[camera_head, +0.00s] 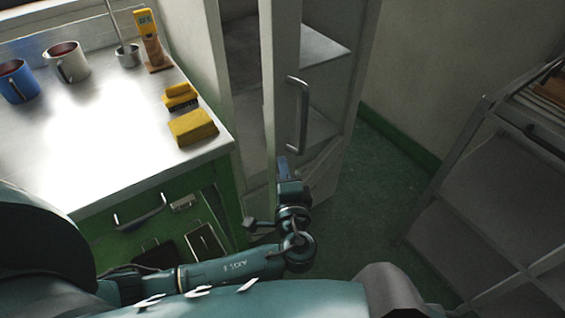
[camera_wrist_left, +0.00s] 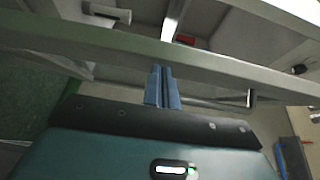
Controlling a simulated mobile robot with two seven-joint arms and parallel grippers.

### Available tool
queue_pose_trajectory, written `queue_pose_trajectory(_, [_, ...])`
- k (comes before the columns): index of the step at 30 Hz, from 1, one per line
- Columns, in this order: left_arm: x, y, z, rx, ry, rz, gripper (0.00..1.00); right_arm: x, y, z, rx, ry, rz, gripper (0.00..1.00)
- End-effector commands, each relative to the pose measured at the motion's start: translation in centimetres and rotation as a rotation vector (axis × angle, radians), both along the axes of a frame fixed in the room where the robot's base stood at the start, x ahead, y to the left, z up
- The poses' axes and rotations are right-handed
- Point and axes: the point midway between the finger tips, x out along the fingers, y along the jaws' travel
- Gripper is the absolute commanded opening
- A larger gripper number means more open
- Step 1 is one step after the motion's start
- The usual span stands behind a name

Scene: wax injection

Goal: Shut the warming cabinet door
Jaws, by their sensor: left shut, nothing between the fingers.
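The warming cabinet (camera_head: 318,42) is a tall pale cabinet at the top middle of the head view, with shelves showing inside. Its door (camera_head: 283,60) stands open, seen nearly edge-on, with a vertical bar handle (camera_head: 304,115) on its face. My left gripper (camera_head: 283,162) is at the lower part of the door, below the handle. In the left wrist view its fingers (camera_wrist_left: 163,88) are shut and empty, pointing at a pale edge (camera_wrist_left: 110,46) that crosses the picture. I cannot tell whether they touch it. My right gripper is out of view.
A grey rack (camera_head: 470,190) stands at right. Green floor (camera_head: 375,190) is clear between cabinet and rack.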

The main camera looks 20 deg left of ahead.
Motion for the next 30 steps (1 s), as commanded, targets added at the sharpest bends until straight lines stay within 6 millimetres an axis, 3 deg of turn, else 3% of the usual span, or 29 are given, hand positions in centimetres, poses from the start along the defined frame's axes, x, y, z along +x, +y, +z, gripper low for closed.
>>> queue_pose_trajectory(17, [-0.4,-0.1,0.0,0.000,0.001,0.001,0.00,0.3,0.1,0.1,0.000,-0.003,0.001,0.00])
queue_pose_trajectory(27, [1.2,5.2,0.0,0.002,0.001,0.003,0.00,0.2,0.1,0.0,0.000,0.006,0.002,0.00])
queue_pose_trajectory(30, [1.4,5.8,0.0,0.000,0.001,0.001,0.00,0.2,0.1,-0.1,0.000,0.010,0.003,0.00])
